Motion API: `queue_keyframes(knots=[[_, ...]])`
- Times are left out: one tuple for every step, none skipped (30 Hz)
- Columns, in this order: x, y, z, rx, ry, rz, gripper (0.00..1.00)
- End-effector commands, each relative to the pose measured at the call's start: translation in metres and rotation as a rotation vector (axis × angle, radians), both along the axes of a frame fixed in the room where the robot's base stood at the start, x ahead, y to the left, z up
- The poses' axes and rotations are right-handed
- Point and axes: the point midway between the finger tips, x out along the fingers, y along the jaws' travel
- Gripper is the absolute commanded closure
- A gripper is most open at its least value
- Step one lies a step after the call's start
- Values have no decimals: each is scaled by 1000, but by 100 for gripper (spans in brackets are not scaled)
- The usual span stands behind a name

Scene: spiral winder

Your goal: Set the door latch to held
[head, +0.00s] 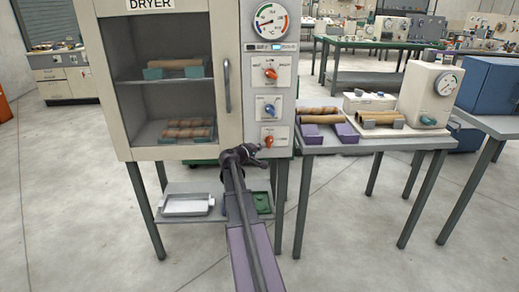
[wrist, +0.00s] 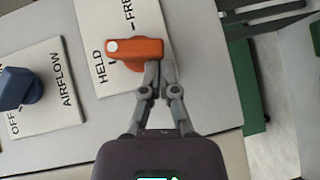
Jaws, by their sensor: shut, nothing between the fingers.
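The door latch is an orange knob (wrist: 140,48) on a white plate (wrist: 120,82) marked HELD and FREE. Its white-dotted end points left in the wrist view, between the two marks and nearer HELD; whether it is fully on HELD I cannot tell. In the head view the orange latch (head: 269,141) is the lowest of three knobs on the dryer panel. My gripper (wrist: 160,70) is shut and empty, its fingertips at the knob's lower edge, near the undotted end. Contact is hard to tell. My gripper also shows just below the latch in the head view (head: 263,149).
The blue airflow knob (wrist: 18,88) sits on the neighbouring plate. The dryer door (head: 160,85) with its vertical handle (head: 227,85) is left of the panel. A table (head: 372,144) with brown rolls and a gauge box (head: 430,93) stands at the right.

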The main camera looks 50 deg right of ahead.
Motion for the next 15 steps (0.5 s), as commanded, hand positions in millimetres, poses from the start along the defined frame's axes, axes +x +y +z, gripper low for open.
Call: queue_keyframes(knots=[[0,0,0,0,0,-1,100],[0,0,0,0,0,-1,100],[-1,-1,0,0,0,-1,100],[-1,-1,0,0,0,-1,100],[-1,-1,0,0,0,-1,100],[0,0,0,0,0,-1,100],[0,0,0,0,0,-1,100],[0,0,1,0,0,-1,100],[1,1,1,0,0,-1,100],[1,2,2,0,0,-1,100],[2,3,2,0,0,-1,100],[3,5,3,0,0,-1,100],[4,6,3,0,0,-1,100],[5,8,4,0,0,-1,100],[7,10,5,0,0,-1,100]])
